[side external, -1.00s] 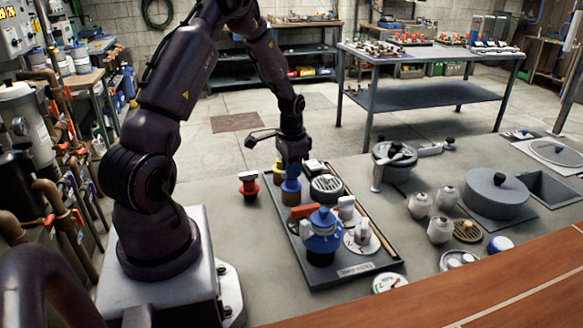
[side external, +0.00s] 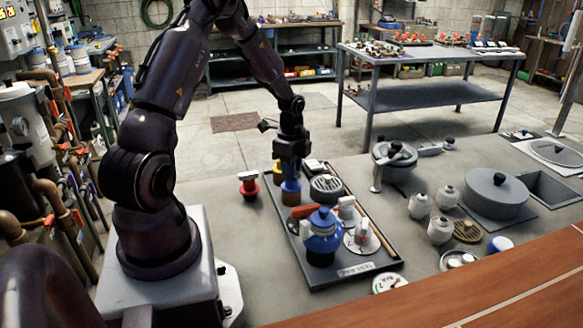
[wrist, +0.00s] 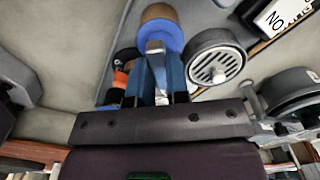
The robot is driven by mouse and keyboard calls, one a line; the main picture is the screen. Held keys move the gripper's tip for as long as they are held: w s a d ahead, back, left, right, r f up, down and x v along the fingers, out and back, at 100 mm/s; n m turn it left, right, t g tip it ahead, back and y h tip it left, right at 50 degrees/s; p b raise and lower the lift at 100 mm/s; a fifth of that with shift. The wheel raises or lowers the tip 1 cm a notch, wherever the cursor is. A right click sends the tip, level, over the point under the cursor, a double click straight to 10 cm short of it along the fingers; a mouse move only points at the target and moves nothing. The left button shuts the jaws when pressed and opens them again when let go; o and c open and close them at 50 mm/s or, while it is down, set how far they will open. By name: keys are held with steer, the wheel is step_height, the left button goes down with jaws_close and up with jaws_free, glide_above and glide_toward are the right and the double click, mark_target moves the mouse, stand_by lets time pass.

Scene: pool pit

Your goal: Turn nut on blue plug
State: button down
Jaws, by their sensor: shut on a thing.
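The blue plug (side external: 290,187) stands upright on a brown base in the dark tray. Its blue body and brown part also show in the wrist view (wrist: 162,34). My gripper (side external: 291,172) points straight down onto the top of this plug. In the wrist view, the two blue fingers of my gripper (wrist: 160,92) are shut on a pale grey metal piece, the nut (wrist: 155,48), above the blue body. The nut is hidden in the side view, and the fingers partly cover it in the wrist view.
A yellow piece (side external: 277,172) is close behind my gripper.

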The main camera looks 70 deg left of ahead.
steer(key=m, duration=0.3)
steer(key=shift+m, duration=2.1)
steer(key=c, duration=1.1)
jaws_free()
step_height(320, 180, up, 13)
steer(key=shift+f, duration=0.1)
